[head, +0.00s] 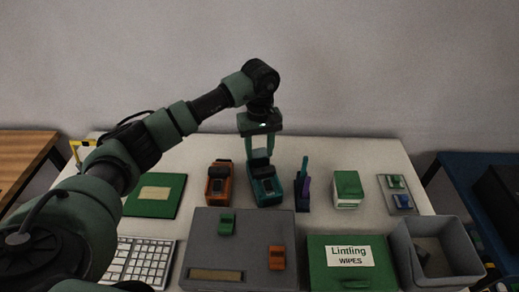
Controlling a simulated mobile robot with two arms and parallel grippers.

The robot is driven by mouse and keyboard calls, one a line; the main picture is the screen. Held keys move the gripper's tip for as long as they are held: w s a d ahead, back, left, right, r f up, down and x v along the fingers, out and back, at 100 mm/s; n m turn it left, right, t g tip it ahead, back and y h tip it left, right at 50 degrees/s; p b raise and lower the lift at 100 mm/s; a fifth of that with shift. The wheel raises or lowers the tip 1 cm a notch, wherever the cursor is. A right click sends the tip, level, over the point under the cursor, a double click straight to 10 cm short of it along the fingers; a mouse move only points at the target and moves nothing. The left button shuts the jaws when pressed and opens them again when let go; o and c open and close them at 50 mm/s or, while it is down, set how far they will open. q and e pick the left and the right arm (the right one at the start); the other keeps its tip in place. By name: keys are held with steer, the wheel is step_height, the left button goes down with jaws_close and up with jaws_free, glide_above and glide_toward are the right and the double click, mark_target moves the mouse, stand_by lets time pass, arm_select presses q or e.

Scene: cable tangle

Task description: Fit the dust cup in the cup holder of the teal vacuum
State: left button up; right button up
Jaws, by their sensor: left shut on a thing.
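The teal vacuum (266,188) stands on the white table near the middle, between an orange vacuum and a dark stand. My left gripper (259,154) points straight down at the far, upper end of the teal vacuum. It is shut on a small part there, which looks like the dust cup (259,155). The cup is small and partly covered by the fingers, so I cannot tell whether it is seated in the cup holder or just above it. The holder itself is not clearly visible. My right gripper is not in view.
An orange vacuum (219,185) stands close on the left.

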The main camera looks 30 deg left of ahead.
mark_target(259, 158)
arm_select(q)
steer(key=shift+f+b, duration=0.65)
steer(key=shift+f, duration=0.25)
steer(key=shift+f, duration=0.1)
steer(key=shift+f, duration=0.15)
steer(key=shift+f+b, duration=0.55)
steer(key=shift+b, duration=0.15)
steer(key=o, duration=1.3)
steer(key=shift+r, duration=0.25)
